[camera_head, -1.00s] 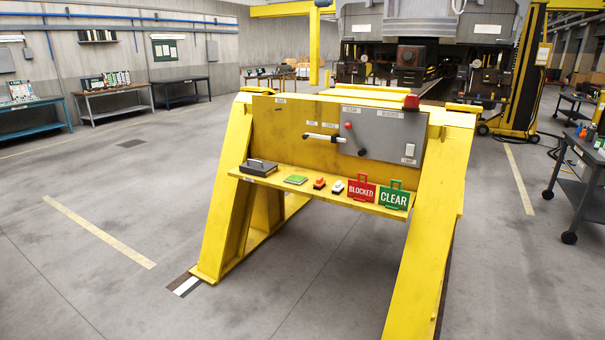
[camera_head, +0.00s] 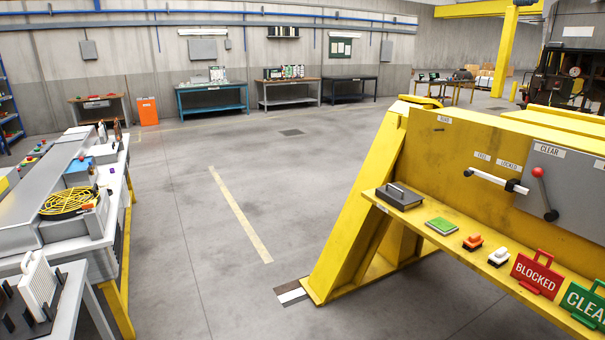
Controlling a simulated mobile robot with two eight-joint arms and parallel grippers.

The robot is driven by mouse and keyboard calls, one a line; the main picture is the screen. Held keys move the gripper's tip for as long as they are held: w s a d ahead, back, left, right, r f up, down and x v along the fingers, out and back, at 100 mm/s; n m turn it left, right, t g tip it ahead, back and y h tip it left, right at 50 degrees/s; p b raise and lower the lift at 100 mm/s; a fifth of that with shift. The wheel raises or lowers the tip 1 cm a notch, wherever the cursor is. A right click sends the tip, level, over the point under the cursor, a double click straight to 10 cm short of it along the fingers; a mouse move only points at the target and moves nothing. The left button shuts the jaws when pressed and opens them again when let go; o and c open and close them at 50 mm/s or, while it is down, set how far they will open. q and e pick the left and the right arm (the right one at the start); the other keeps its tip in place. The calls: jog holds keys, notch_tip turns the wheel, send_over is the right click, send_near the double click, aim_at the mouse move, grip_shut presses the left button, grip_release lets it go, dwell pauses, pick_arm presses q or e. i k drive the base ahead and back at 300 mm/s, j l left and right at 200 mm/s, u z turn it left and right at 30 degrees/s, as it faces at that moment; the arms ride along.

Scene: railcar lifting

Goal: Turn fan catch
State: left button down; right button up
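A round yellow fan grille (camera_head: 68,202) sits on a light grey housing (camera_head: 85,228) on the long bench at the left. A small dark part (camera_head: 103,193) stands beside the fan at its right; I cannot tell whether it is the catch. No catch is clearly made out at this distance. Neither of my grippers is in view.
The bench (camera_head: 127,215) has yellow legs; a white filter-like panel (camera_head: 38,285) stands at its near end. At the right, a yellow stand (camera_head: 345,230) carries a lever panel and a shelf with BLOCKED (camera_head: 535,275) and CLEAR signs. Open floor (camera_head: 200,250) lies between.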

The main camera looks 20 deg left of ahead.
aim_at(88, 207)
jog(key=i+j+u, duration=0.15)
jog(key=i+u, duration=0.95)
jog(key=u, duration=0.2)
jog(key=i+j+u, duration=0.1)
jog(key=i+u, duration=0.65)
jog(key=i+l+u, duration=0.2)
jog(key=i+u, duration=0.2)
jog(key=i, duration=0.1)
